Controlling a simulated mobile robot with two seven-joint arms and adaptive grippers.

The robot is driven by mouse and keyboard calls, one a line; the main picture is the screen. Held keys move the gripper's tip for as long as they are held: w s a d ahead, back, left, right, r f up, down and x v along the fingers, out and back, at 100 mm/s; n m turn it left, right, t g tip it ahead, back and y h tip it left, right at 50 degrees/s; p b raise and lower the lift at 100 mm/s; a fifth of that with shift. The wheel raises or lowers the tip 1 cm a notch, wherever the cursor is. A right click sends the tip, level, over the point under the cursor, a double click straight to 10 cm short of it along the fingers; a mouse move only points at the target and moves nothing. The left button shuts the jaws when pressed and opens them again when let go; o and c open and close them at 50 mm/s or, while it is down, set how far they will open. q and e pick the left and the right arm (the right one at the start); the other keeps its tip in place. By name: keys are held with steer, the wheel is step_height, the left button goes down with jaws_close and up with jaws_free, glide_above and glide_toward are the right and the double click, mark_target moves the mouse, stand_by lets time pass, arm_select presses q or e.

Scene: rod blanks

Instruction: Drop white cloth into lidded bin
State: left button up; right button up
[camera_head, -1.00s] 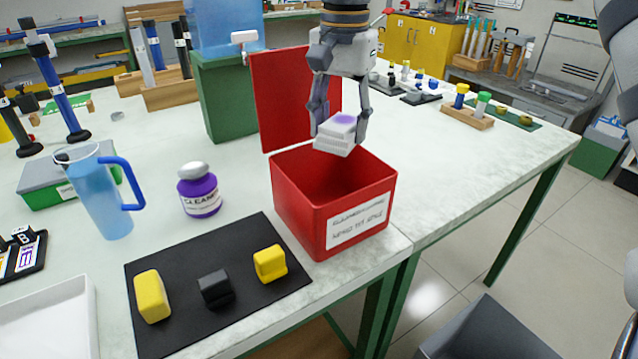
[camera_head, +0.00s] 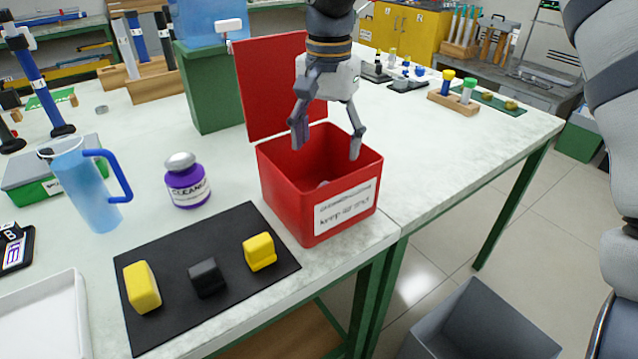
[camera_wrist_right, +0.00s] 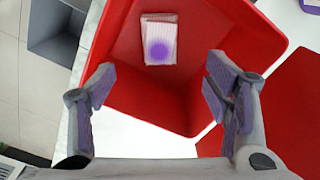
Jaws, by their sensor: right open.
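The white cloth (camera_wrist_right: 160,40), folded and with a purple spot, lies inside the red bin in the right wrist view. In the head view only a small pale bit of it (camera_head: 323,184) shows past the bin's front wall. The red bin (camera_head: 283,205) stands near the table's front edge with its lid (camera_head: 270,85) raised upright at the back; its wall also shows in the right wrist view (camera_wrist_right: 262,35). My right gripper (camera_head: 328,150) is open and empty above the bin's opening; its spread fingers also show in the right wrist view (camera_wrist_right: 163,88). My left gripper is not in view.
A black mat (camera_head: 222,238) with two yellow blocks and a black one lies left of the bin. A purple-labelled cleaner bottle (camera_head: 187,182) and a blue pitcher (camera_head: 88,190) stand behind it. A grey open box (camera_head: 480,325) stands below the table at right.

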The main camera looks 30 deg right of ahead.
step_height(320, 180, up, 12)
stand_by(0.4)
